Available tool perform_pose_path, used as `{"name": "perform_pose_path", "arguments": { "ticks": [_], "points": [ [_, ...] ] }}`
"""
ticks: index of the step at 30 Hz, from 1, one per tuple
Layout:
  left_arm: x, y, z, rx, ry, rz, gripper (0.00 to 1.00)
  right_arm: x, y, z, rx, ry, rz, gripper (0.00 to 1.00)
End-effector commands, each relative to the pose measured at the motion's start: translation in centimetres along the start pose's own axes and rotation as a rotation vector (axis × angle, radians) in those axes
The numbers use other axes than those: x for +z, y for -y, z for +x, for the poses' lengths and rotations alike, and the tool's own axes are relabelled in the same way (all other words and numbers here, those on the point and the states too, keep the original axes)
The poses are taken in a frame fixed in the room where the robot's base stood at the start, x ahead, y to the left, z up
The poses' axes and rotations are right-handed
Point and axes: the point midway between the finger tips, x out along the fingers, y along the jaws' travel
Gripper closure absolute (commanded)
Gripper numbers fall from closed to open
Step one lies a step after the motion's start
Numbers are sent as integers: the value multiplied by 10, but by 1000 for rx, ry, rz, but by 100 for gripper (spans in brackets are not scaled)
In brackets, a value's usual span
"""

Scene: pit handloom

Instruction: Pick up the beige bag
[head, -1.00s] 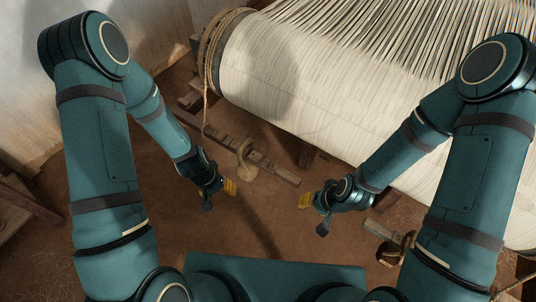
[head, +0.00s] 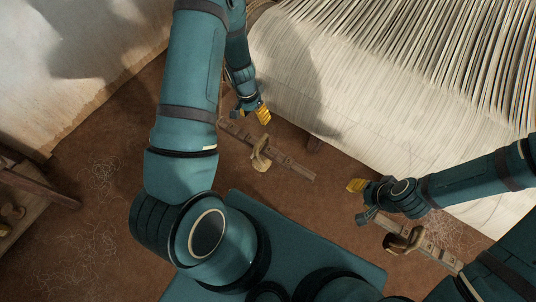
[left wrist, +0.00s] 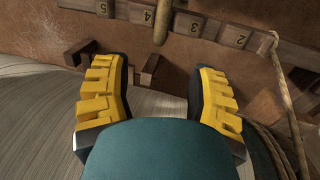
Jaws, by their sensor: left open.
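I cannot make out a beige bag in either view. My left gripper (head: 263,114) is beside the loom's white warp roll in the head view, above the upper end of a wooden bar. In the left wrist view its two yellow fingers (left wrist: 158,100) stand wide apart with nothing between them. My right gripper (head: 357,186) is over the brown floor, right of the bar; its finger opening is not clear.
The white warp roll (head: 300,85) fills the upper right. A numbered wooden bar (head: 290,164) with a tan loop (head: 260,155) lies below; another bar (head: 437,252) is lower right. A wooden bench (head: 25,190) stands left. Brown floor (head: 110,200) between is open.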

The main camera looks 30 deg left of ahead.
Motion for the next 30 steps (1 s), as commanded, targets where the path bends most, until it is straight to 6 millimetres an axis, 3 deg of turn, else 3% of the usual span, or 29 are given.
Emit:
{"name": "perform_pose_path", "arguments": {
  "ticks": [12,20,30],
  "points": [
    [1,1,68,0,2,-1,42,4,-4,9,-1,9,-2,53],
    [0,0,85,0,1,-1,42,6,-4,11,-1,11,-3,53],
    [0,0,131,0,1,-1,42,8,-6,16,-2,17,-5,53]
  ]
}}
